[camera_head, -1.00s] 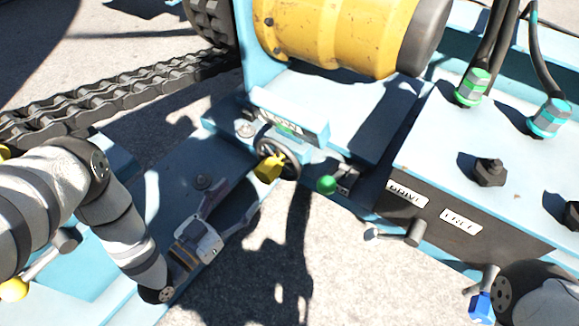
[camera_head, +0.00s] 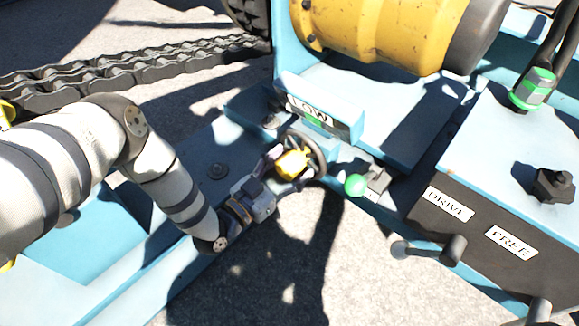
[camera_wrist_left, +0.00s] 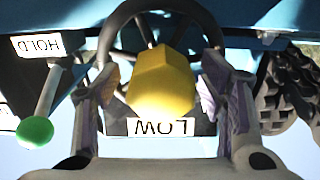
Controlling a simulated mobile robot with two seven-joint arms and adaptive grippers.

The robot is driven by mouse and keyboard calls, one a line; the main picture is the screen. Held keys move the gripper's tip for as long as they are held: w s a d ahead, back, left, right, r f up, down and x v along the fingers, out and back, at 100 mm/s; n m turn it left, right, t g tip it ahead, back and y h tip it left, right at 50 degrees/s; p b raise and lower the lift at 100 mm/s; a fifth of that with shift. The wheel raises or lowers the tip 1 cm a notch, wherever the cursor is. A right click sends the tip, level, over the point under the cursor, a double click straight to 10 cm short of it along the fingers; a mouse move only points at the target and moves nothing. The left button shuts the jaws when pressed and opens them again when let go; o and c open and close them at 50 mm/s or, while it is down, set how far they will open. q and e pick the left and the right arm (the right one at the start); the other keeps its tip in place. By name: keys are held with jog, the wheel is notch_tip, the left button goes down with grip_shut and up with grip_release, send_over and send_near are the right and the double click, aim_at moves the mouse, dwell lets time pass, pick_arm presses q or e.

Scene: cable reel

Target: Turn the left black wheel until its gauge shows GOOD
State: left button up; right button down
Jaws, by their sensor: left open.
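The black wheel (camera_head: 311,150) with a yellow knob (camera_head: 291,164) is on the front of the blue machine, below its gauge. The gauge (camera_head: 310,112) reads LOW in the head view and LOW, upside down, in the left wrist view (camera_wrist_left: 161,127). My left gripper (camera_head: 287,168) is open, with its fingers on either side of the yellow knob. In the left wrist view the knob (camera_wrist_left: 161,82) sits between the two fingers, with a gap seen on each side. The wheel's rim (camera_wrist_left: 120,22) shows behind the knob. My right gripper is not in view.
A green-knobbed lever (camera_head: 356,185) stands just right of the wheel; a HOLD label (camera_wrist_left: 38,46) shows near it in the wrist view. A black panel with DRIVE (camera_head: 449,204) and FREE (camera_head: 511,243) labels is at right. A heavy chain (camera_head: 130,70) runs behind my left arm.

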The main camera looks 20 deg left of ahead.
pick_arm(q)
grip_shut()
jog(key=shift+r+m, duration=0.1)
jog(key=shift+m, duration=0.2)
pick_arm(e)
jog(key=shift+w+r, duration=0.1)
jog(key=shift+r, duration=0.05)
pick_arm(q)
jog(key=m+p, duration=0.2)
jog(key=m, duration=0.1)
jog(key=shift+m+p, duration=1)
jog(key=shift+m, duration=1.2)
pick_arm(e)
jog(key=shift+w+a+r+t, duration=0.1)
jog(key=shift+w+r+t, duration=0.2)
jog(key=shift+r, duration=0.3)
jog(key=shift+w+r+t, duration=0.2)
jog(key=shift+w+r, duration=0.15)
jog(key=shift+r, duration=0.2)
pick_arm(q)
grip_release()
jog(key=shift+a, duration=0.1)
